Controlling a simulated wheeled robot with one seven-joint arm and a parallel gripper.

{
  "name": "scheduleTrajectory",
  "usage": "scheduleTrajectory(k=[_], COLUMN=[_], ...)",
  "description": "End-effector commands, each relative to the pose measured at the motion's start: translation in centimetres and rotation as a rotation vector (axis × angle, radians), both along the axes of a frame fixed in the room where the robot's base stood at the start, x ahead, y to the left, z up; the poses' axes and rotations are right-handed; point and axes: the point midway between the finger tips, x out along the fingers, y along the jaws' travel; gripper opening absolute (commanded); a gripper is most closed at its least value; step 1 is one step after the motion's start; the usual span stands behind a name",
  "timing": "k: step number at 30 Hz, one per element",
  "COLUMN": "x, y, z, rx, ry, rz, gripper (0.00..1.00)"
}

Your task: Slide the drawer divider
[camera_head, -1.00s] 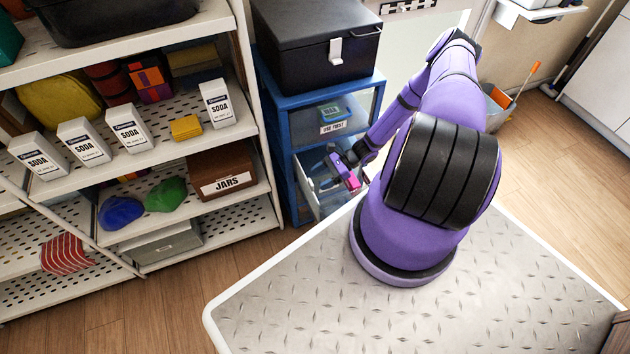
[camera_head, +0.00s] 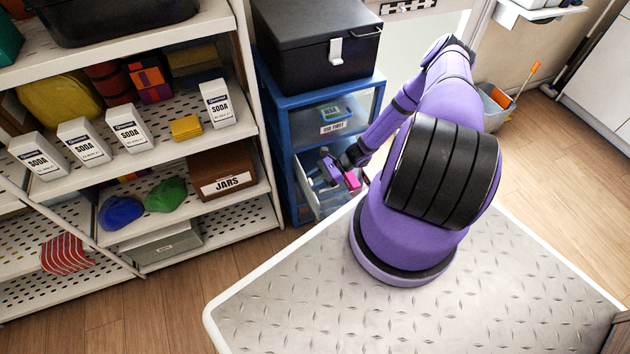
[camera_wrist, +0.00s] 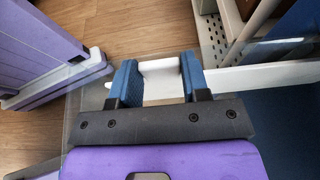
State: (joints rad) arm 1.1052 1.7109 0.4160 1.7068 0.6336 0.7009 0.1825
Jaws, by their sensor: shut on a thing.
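The open lower drawer (camera_head: 301,187) of the blue drawer unit stands pulled out, with pale see-through walls. My gripper (camera_head: 326,172) reaches down into it from the right. In the wrist view, the two blue fingers of my gripper (camera_wrist: 160,68) are shut on a white piece, which looks like the divider (camera_wrist: 160,83). The piece stands between the fingers inside the drawer. Its lower part is hidden by my gripper. In the head view the divider is too small and covered to make out.
The blue unit (camera_head: 292,165) has a closed drawer labelled USE FIRST (camera_head: 333,127) above the open one. A black box (camera_head: 318,50) sits on top. White shelving (camera_head: 262,125) with soda boxes, a JARS box (camera_head: 222,172) and bags stands close on the left.

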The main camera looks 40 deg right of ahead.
Motion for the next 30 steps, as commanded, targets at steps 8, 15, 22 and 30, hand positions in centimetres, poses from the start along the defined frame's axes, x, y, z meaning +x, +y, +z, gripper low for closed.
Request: scheduleTrajectory(k=[8,15,22,30], x=[-1.0,-2.8,-4.1,-4.9], y=[-3.7,-9.9,-14.6,-17.2], z=[0.0,0.0,0.0,0.0], rx=[-0.003,-0.005,-0.002,0.0], ry=[0.0,0.001,0.0,0.0], rz=[-0.002,-0.003,-0.001,-0.001], gripper=[0.0,0.0,0.0,0.0])
